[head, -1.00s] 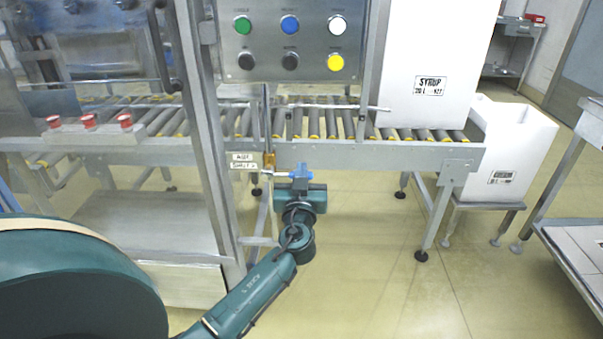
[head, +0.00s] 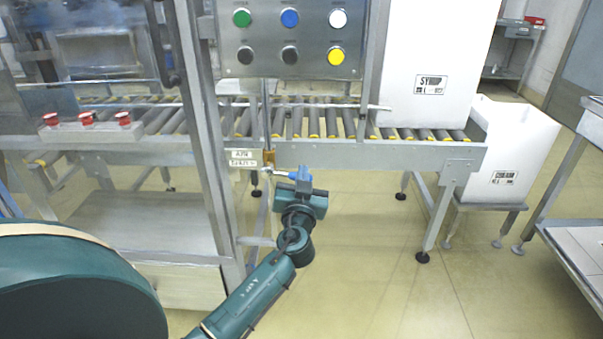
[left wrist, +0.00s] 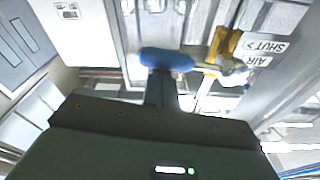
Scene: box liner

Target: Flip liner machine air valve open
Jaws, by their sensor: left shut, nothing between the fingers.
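The air valve has a brass body (head: 268,158) under the conveyor's front rail; it also shows in the left wrist view (left wrist: 226,43). Its lever (head: 279,172) points right, roughly level. In the left wrist view the lever's blue sleeve (left wrist: 168,60) lies across my fingertips. The label plates (head: 243,158) beside the valve read "AIR" and "SHUT >" in the left wrist view (left wrist: 264,46). My left gripper (head: 301,176) is shut and empty at the lever's free end, seemingly against the sleeve; exact contact is unclear. My right gripper is not in view.
A button panel (head: 290,40) stands above the roller conveyor (head: 320,120). A steel upright (head: 205,140) stands left of the valve. A large white box (head: 435,60) is on the conveyor's right end, another (head: 510,150) on a low stand. Floor right of my gripper is clear.

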